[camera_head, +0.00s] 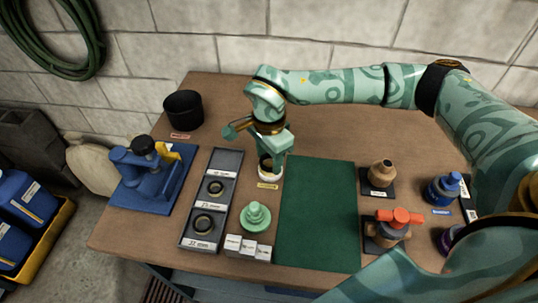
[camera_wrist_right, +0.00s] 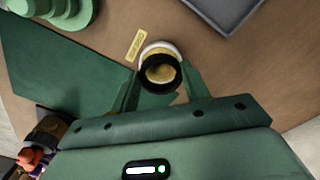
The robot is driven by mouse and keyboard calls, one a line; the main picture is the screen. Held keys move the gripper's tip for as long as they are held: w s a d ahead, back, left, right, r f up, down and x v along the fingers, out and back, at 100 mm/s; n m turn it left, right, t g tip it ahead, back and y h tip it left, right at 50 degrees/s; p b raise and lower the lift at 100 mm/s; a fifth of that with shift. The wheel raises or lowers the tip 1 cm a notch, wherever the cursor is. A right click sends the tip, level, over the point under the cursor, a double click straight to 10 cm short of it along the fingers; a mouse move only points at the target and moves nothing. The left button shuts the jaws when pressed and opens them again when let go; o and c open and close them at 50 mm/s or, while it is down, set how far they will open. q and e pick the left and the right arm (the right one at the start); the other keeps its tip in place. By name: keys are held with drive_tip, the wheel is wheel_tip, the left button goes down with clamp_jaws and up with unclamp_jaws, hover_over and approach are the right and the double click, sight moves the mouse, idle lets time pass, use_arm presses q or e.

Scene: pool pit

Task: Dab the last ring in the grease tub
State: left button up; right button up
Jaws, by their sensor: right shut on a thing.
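The grease tub (camera_head: 268,178) is a small white pot behind a yellow label; yellow grease shows inside it in the right wrist view (camera_wrist_right: 150,47). My right gripper (camera_head: 270,157) points down at the tub. It is shut on a black ring (camera_wrist_right: 147,84), held between its fingertips. In the right wrist view the ring overlaps the near part of the tub's mouth, with grease showing through it. I cannot tell whether it touches the grease. Two dark rings (camera_head: 215,188) (camera_head: 203,225) lie in the grey tray (camera_head: 219,204). My left gripper is out of view.
A green mat (camera_head: 318,215) lies right of the tub, bare. A stepped green cone (camera_head: 257,217) and white boxes (camera_head: 248,247) stand in front. A blue press (camera_head: 150,170) and black bin (camera_head: 184,109) are left; brown and blue valve parts (camera_head: 381,174) are right.

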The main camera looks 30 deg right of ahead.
drive_tip(key=shift+f, duration=0.6)
idle(0.5)
drive_tip(key=shift+f, duration=0.1)
idle(1.2)
wheel_tip(320, 180, up, 7)
drive_tip(key=p, duration=0.6)
idle(0.8)
